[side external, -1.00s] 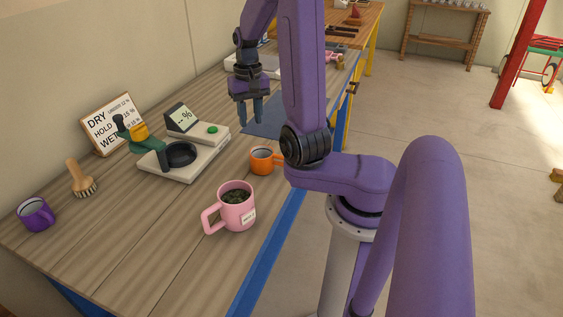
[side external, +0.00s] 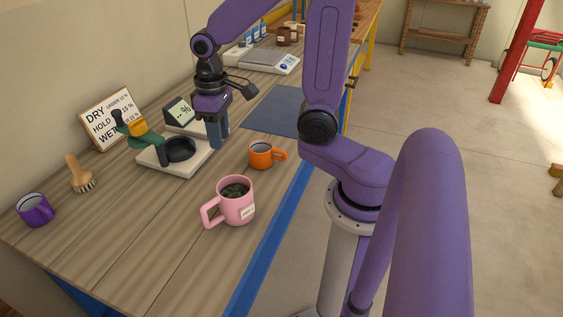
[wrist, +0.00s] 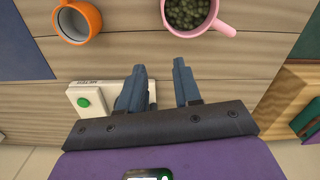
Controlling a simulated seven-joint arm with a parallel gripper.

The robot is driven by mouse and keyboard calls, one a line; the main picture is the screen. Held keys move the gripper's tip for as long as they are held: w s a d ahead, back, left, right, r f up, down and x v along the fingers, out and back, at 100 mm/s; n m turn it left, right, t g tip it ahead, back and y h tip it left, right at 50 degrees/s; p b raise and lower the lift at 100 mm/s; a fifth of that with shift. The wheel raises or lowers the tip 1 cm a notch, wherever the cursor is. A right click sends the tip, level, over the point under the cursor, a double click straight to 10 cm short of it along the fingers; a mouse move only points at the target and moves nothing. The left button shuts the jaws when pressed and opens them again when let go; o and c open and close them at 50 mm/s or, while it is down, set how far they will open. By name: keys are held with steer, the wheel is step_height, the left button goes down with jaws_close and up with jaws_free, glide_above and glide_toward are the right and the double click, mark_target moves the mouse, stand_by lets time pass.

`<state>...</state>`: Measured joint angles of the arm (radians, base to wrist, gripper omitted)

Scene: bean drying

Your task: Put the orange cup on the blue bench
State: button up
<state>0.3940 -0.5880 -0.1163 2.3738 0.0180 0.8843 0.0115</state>
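The orange cup (side external: 260,156) stands upright on the wooden top of a workbench with a blue frame (side external: 262,262), near its right edge. Its handle points right. It also shows at the upper left of the wrist view (wrist: 88,33). My gripper (side external: 218,142) hangs fingers down beside the moisture meter, left of the cup and apart from it. In the wrist view my gripper (wrist: 163,72) has its two fingers spread with nothing between them.
A pink mug of dark beans (side external: 236,205) stands nearer the camera than the cup. The moisture meter (side external: 195,163), brush (side external: 80,175), purple mug (side external: 35,211) and sign (side external: 105,115) are to the left. A flat blue-grey mat (side external: 273,108) lies behind. A yellow-legged bench (side external: 372,45) stands farther back.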

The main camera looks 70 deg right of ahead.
steer(key=s+a+n, duration=0.3)
steer(key=s+n, duration=0.2)
steer(key=s, duration=0.3)
steer(key=s+a+n, duration=0.3)
steer(key=s+n, duration=0.2)
steer(key=s, duration=0.4)
steer(key=shift+s+r+n, duration=0.15)
steer(key=shift+r+n, duration=0.15)
steer(key=shift+r, duration=0.1)
stand_by(0.5)
